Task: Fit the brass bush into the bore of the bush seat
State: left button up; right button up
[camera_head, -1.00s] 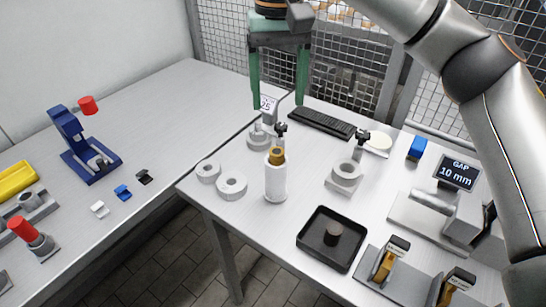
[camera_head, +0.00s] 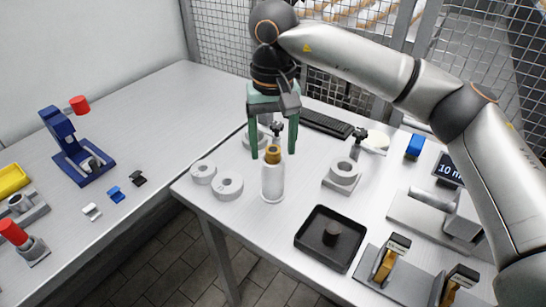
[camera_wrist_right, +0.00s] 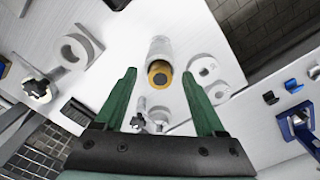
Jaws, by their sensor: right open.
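The brass bush (camera_head: 273,150) stands upright on top of a white cylinder (camera_head: 273,183); it also shows in the right wrist view (camera_wrist_right: 158,66). My right gripper (camera_head: 273,155) is open, pointing down, with one green finger on each side of the bush in both views. I see no contact between the fingers and the bush. A grey block with a pale ring and an open bore, apparently the bush seat (camera_head: 343,174), stands to the right of the cylinder. It also seems to show in the right wrist view (camera_wrist_right: 80,50). My left gripper is not in view.
Two pale rings (camera_head: 228,186) lie left of the cylinder. A black tray (camera_head: 309,247) with a dark round piece is in front. A keyboard (camera_head: 326,122) lies behind, near the mesh fence. A gauge with a display (camera_head: 455,170) stands at the right.

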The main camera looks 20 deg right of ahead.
jog(key=shift+c, duration=0.3)
grip_shut()
dwell(0.3)
